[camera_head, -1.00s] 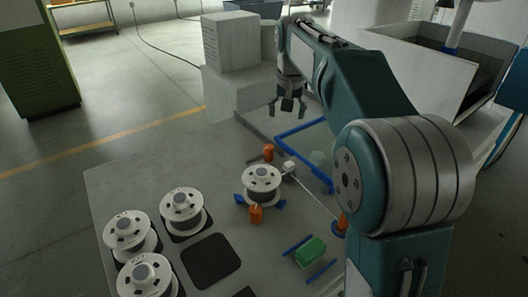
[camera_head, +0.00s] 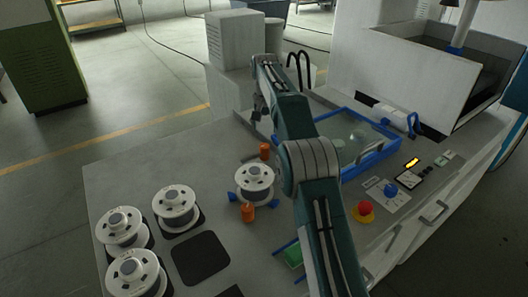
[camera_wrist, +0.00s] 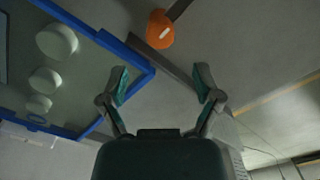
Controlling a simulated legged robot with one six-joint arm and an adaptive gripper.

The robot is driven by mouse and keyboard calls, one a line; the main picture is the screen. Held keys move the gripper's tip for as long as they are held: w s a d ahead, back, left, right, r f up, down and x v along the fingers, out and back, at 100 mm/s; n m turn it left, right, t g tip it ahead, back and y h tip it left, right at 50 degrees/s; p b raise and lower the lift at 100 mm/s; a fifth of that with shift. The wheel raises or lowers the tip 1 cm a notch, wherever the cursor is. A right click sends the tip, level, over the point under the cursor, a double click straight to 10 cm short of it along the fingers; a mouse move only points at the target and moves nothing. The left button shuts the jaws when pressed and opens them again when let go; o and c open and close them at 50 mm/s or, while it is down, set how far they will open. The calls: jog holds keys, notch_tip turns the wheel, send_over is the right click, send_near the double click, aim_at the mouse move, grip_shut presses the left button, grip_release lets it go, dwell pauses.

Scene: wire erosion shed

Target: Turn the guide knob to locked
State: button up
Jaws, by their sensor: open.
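A blue knob (camera_head: 390,189) stands on a white labelled plate at the right of the workbench, beside a red button on a yellow base. Its label and pointer are too small to read, so I cannot tell its setting. My gripper (camera_head: 258,108) is in the air at the far left of the blue-framed tray, well away from the knob. In the wrist view my gripper (camera_wrist: 161,84) is open and empty, its two fingers apart over grey surface. The knob is not in the wrist view.
A blue-framed tray (camera_head: 376,158) lies behind. White spools (camera_head: 176,203) stand at left. An orange post (camera_wrist: 160,30) is ahead of my fingers. A large white-walled tank (camera_head: 420,68) rises at back right.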

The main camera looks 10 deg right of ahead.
aim_at(264, 145)
notch_tip(264, 145, down, 10)
jog(key=shift+r, duration=0.1)
dwell(0.4)
